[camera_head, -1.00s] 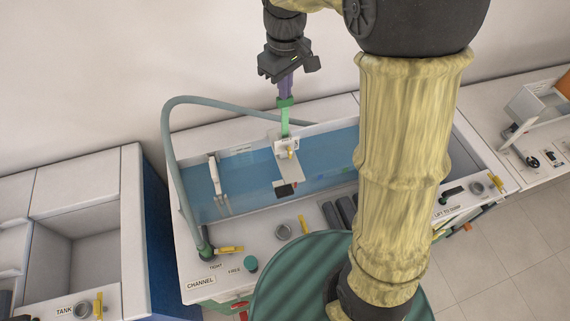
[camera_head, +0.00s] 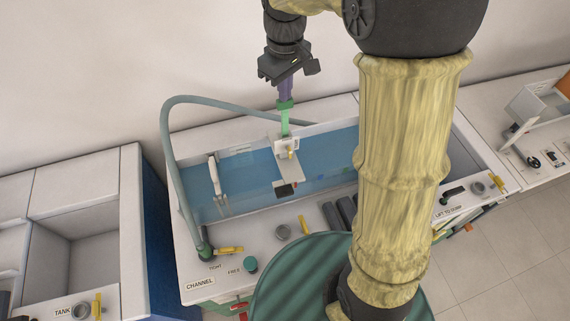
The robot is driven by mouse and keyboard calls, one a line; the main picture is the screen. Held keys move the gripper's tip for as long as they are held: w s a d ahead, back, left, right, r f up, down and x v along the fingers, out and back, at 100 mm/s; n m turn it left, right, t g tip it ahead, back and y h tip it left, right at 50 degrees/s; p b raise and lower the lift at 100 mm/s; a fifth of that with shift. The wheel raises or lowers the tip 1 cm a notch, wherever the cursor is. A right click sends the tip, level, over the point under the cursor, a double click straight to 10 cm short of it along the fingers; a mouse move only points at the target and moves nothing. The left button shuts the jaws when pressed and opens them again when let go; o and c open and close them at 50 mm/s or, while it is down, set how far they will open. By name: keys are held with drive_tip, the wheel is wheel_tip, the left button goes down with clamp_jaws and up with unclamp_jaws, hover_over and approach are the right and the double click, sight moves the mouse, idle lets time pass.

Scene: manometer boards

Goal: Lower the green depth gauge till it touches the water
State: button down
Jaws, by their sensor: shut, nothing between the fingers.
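A white hook-shaped gauge (camera_head: 215,175) stands left in the tank. A grey-green hose (camera_head: 168,150) arches over the tank's left end. A yellow lever (camera_head: 230,249) and a teal knob (camera_head: 251,264) sit on the front panel. My arm hides the tank's right part.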

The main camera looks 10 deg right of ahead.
drive_tip(key=shift+f+b, duration=0.3)
drive_tip(key=shift+f, duration=0.5)
idle(1.5)
drive_tip(key=shift+r+p, duration=2.9)
drive_tip(key=shift+r, duration=0.15)
drive_tip(key=shift+f, duration=0.1)
drive_tip(key=shift+s+d+f, duration=0.2)
drive_tip(key=shift+d, duration=0.05)
drive_tip(key=s+d+f+m+t, duration=0.1)
drive_tip(key=s+d+f+m, duration=0.3)
drive_tip(key=s, duration=0.2)
drive_tip(key=s+d+f+m+t+b, duration=0.1)
drive_tip(key=s+d+f+m, duration=0.3)
drive_tip(key=s, duration=0.3)
drive_tip(key=shift+d+t, duration=0.3)
drive_tip(key=shift+d, duration=0.3)
